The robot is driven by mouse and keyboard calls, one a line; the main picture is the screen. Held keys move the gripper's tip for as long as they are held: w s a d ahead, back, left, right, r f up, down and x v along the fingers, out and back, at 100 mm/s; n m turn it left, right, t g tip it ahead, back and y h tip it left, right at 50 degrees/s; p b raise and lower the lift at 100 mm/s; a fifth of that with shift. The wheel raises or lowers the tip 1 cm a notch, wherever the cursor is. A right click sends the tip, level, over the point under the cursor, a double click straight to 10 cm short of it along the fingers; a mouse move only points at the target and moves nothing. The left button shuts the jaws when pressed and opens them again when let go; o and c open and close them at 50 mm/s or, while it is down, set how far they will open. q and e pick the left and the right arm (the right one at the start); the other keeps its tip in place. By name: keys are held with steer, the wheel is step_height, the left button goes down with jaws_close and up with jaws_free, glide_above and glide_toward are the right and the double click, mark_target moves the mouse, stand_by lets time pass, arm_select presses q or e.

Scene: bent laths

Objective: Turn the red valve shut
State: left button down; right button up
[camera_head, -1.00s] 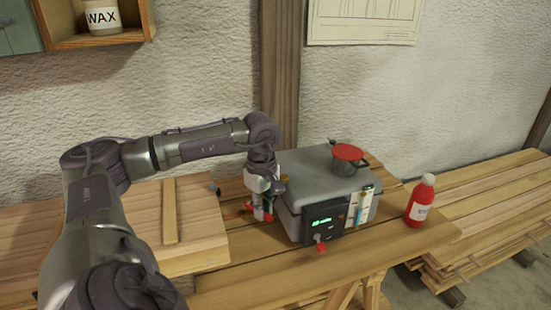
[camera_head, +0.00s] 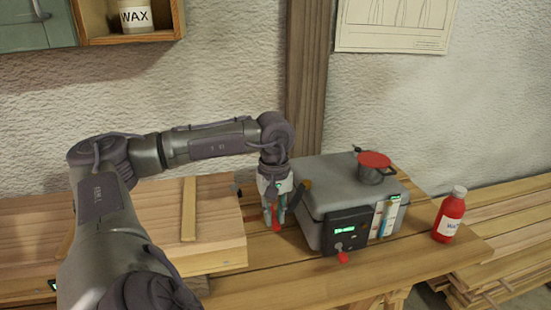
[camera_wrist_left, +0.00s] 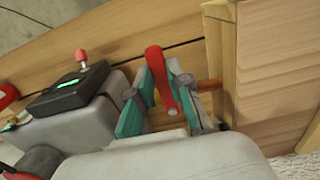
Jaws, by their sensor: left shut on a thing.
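The red valve (camera_head: 276,227) shows as a small red lever just left of the grey box (camera_head: 352,178). My left gripper (camera_head: 274,212) points down at it and is shut on the lever. In the left wrist view the red lever (camera_wrist_left: 156,62) lies between the teal fingers (camera_wrist_left: 158,108), its rounded end sticking out past them. A copper-coloured pipe stub (camera_wrist_left: 208,85) is beside the fingers. The valve's body is mostly hidden by the gripper. My right gripper is not in view.
The box front has a dark panel (camera_head: 346,233) with a lit display and a red-tipped switch (camera_head: 342,257). A red bottle (camera_head: 450,215) stands right. Wooden boards (camera_head: 215,240) lie close to the gripper's left.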

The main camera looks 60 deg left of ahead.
mark_target(273, 220)
arm_select(q)
steer(key=shift+r, duration=0.1)
steer(key=c, duration=1.1)
jaws_free()
step_height(273, 220, up, 7)
steer(key=shift+r, duration=0.2)
steer(key=shift+s, duration=0.1)
